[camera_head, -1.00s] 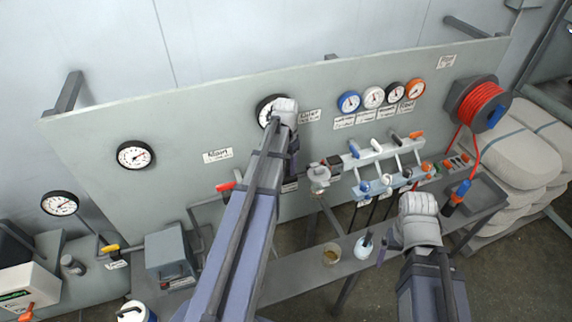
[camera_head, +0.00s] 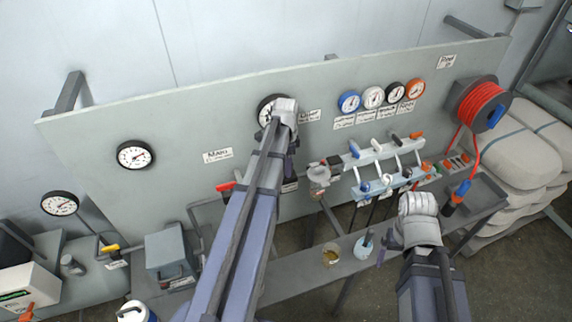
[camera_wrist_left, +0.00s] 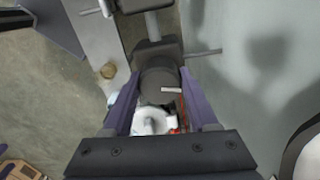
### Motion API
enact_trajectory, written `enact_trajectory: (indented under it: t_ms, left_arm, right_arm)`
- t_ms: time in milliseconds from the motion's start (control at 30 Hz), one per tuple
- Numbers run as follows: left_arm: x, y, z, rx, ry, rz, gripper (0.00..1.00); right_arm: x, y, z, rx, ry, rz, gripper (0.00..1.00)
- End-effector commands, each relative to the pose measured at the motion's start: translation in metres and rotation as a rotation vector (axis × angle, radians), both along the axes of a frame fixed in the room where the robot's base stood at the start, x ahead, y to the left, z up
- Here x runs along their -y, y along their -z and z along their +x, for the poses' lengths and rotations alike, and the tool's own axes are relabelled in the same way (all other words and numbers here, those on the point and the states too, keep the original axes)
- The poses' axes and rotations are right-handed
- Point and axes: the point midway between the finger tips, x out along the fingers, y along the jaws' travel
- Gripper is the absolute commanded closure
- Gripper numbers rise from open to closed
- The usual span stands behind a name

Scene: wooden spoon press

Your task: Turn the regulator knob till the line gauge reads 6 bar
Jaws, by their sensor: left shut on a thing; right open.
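My left gripper (camera_wrist_left: 158,95) is shut on the regulator knob (camera_wrist_left: 158,88), a dark round cylinder that sits between its two fingers in the left wrist view. In the head view the left gripper (camera_head: 287,150) is in front of the panel, and its arm hides the knob. The line gauge (camera_head: 265,107), white-faced with a black rim, is partly covered by my left wrist, beside the label (camera_head: 309,116). Its needle cannot be read. Part of a gauge rim also shows at the right edge of the left wrist view (camera_wrist_left: 291,160). My right gripper (camera_head: 392,243) is open and empty over the shelf.
The main gauge (camera_head: 135,154) is on the panel (camera_head: 180,125) at left. Several small gauges and a valve row (camera_head: 385,152) are at right, near a red hose reel (camera_head: 484,104).

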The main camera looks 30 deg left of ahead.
Motion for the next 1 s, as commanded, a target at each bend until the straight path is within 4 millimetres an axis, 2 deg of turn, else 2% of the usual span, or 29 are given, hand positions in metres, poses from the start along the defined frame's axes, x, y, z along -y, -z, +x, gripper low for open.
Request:
enact_trajectory:
  t_ms: [433,467,700,1000]
  left_arm:
    - [0.0000,0.0000,-0.0003,0.000,0.007,0.000,0.96]
    - [0.0000,0.0000,-0.0003,0.000,0.007,0.000,0.37]
    - [0.0000,0.0000,-0.0001,0.000,0.006,0.000,0.11]
    - [0.0000,-0.0012,0.0000,0.000,0.006,0.000,0.11]
  right_arm:
    - [0.0000,0.0001,0.0000,0.000,0.000,0.000,0.11]
    - [0.0000,0.0000,0.0000,0.000,0.000,0.000,0.11]
    - [0.0000,0.0000,0.0000,0.000,0.000,0.000,0.11]
    - [0.0000,-0.0012,0.0000,0.000,0.000,0.000,0.11]
